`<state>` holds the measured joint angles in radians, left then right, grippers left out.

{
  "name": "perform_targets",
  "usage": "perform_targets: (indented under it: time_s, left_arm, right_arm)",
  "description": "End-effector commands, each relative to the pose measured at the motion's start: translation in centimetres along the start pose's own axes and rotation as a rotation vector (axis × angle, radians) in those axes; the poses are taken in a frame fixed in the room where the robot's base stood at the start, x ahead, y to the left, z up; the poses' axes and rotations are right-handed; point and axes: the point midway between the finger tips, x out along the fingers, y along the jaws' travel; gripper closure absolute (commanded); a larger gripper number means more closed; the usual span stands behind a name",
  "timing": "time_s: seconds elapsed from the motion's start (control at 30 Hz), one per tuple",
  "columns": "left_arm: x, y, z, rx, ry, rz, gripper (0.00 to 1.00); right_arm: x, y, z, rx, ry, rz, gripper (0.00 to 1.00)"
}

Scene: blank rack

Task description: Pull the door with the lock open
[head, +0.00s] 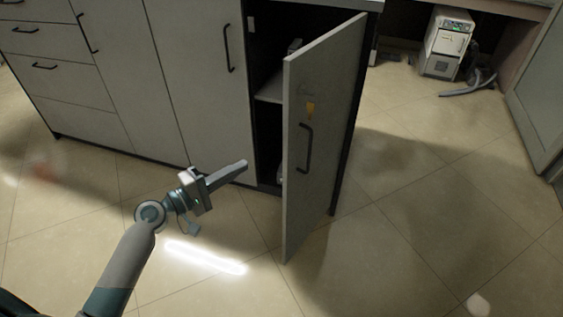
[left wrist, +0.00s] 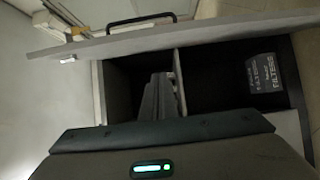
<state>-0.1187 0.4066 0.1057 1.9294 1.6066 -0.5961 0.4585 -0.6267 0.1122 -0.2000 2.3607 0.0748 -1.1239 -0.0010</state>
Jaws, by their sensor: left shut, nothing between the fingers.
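The grey cabinet door (head: 330,150) stands swung wide open at the right end of the cabinet row, with its outer face to the right. My left gripper (head: 243,165) is shut and empty, in front of the cabinet, left of the door and apart from the handle. My right gripper is not in view.
The dark cabinet opening has a shelf (head: 268,92), and a labelled dark box (left wrist: 265,80) shows inside it. Closed doors and drawers (head: 50,70) stand to the left. A white machine (head: 446,43) stands at the back right. The tiled floor (head: 420,230) right of the door is clear.

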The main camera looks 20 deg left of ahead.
Motion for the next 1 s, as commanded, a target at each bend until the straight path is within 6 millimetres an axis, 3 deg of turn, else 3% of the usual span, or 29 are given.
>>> perform_targets:
  time_s: [0.57, 0.77, 1.0]
  left_arm:
    - [0.8, 0.2, -0.1, -0.006, -0.001, 0.004, 1.00]
    - [3.1, 0.3, -0.1, -0.006, -0.001, 0.005, 1.00]
    - [7.2, 0.3, 0.0, -0.006, -0.001, 0.006, 1.00]
  right_arm:
    - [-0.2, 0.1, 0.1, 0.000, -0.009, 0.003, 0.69]
    - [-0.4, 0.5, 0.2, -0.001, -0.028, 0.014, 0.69]
    - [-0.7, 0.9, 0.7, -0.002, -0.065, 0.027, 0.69]
